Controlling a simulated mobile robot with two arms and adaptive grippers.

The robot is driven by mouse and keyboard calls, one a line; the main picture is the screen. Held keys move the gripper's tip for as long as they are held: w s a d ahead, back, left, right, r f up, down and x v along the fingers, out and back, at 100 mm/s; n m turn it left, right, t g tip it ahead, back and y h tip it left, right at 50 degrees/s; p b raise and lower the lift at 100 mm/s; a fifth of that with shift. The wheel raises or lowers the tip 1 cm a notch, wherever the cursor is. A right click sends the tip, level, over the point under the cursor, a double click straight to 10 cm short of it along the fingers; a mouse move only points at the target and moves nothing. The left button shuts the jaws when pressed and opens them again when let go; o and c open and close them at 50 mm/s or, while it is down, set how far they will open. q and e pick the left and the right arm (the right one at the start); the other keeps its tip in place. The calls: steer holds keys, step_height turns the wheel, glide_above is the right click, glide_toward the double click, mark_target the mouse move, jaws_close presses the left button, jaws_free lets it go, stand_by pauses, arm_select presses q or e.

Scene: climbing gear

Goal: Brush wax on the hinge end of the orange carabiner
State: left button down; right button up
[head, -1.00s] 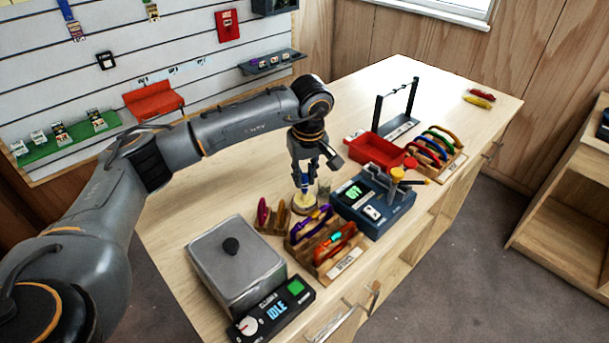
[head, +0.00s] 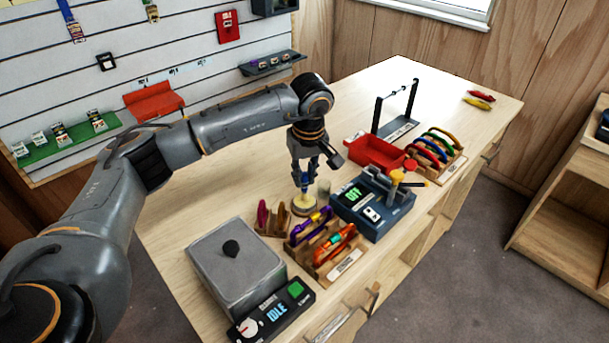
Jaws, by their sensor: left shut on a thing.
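My left gripper (head: 305,178) points down over the table and is shut on a slim brush (head: 304,194) with blue and yellow parts. The brush stands upright, its lower end at a round, pale yellow-topped tin (head: 304,208). I cannot tell how far the bristles go into it. The orange carabiner (head: 333,243) lies in a labelled wooden rack (head: 326,266), to the right of and nearer than the tin. A purple carabiner (head: 309,224) lies beside it. Which end of the orange one is the hinge is too small to tell. My right gripper is not in view.
A grey lidded box (head: 235,262) with an IDLE panel (head: 272,313) stands at front left. A blue device (head: 372,205) reading OFF stands right of the rack. A red tray (head: 378,153) and a rack of coloured carabiners (head: 438,148) are behind. The far table is mostly clear.

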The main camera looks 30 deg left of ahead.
arm_select(q)
steer(key=shift+r+p, duration=1.5)
steer(key=shift+r, duration=1.55)
steer(key=shift+d, duration=0.1)
steer(key=shift+s+d, duration=0.2)
steer(key=s+d+m+b, duration=0.1)
steer(key=s+d+m, duration=0.3)
steer(key=s, duration=0.3)
steer(key=s+d+m+h, duration=0.1)
steer(key=s+d+m, duration=0.3)
steer(key=s, duration=0.4)
steer(key=shift+d+r+m+t+b, duration=0.2)
steer(key=shift+r+m+t+b, duration=0.15)
steer(key=shift+m, duration=0.45)
